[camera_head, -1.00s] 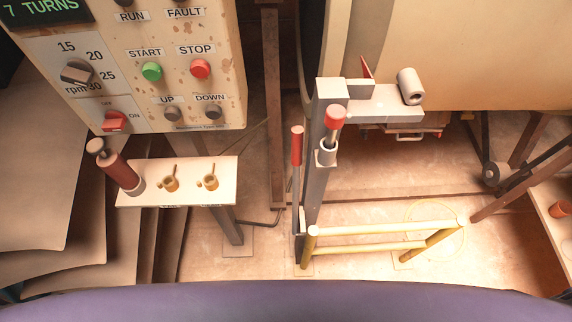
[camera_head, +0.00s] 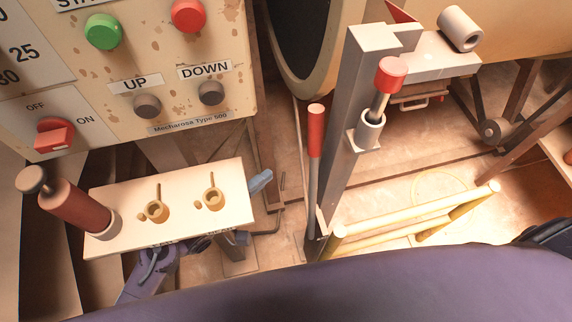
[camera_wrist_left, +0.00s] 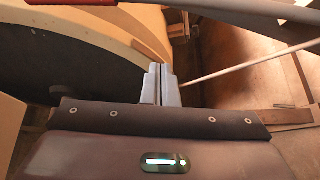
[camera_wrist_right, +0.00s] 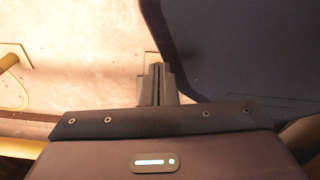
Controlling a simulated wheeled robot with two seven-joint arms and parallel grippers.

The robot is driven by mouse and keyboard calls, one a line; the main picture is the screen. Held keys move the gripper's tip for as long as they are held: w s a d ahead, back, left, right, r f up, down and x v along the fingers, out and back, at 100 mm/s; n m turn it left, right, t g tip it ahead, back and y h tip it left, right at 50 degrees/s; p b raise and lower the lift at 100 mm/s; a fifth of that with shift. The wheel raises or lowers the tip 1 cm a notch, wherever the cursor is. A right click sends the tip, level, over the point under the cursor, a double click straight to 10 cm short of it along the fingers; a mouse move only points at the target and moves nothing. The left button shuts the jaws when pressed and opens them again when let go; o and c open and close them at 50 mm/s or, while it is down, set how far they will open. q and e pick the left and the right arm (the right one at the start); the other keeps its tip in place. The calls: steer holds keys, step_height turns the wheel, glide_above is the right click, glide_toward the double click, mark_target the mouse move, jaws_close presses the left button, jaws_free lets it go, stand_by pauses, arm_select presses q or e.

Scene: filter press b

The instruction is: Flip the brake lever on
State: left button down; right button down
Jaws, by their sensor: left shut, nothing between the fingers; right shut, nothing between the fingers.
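A long grey lever with a red grip (camera_head: 316,130) stands upright beside the grey post; it looks like the brake lever, though no label shows. A shorter lever with a red knob (camera_head: 391,73) rises from a grey cup on the post. My left gripper (camera_head: 262,181) is shut and empty, past the right edge of the cream shelf and left of the long lever. The shelf hides part of its arm. In the left wrist view its shut fingertips (camera_wrist_left: 162,72) show below a red grip and grey rod at the top. My right gripper (camera_wrist_right: 158,72) is shut and empty above the floor.
The control panel (camera_head: 150,70) stands at upper left. The cream shelf (camera_head: 125,232) below carries small brass valves and a dark red handle. The grey post (camera_head: 350,110) and yellow rail (camera_head: 400,222) stand right of the long lever. Some floor is clear between shelf and lever.

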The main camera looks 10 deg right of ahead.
mark_target(313, 189)
arm_select(q)
steer(key=r+x, duration=0.1)
steer(key=x, duration=1)
steer(key=s, duration=0.3)
steer(key=s+r+p, duration=0.1)
steer(key=shift+s+d, duration=0.3)
steer(key=shift+s, duration=0.05)
arm_select(e)
steer(key=shift+s+d+r, duration=0.15)
steer(key=shift+s+r, duration=0.25)
steer(key=shift+s, duration=0.05)
steer(key=shift+d, duration=0.15)
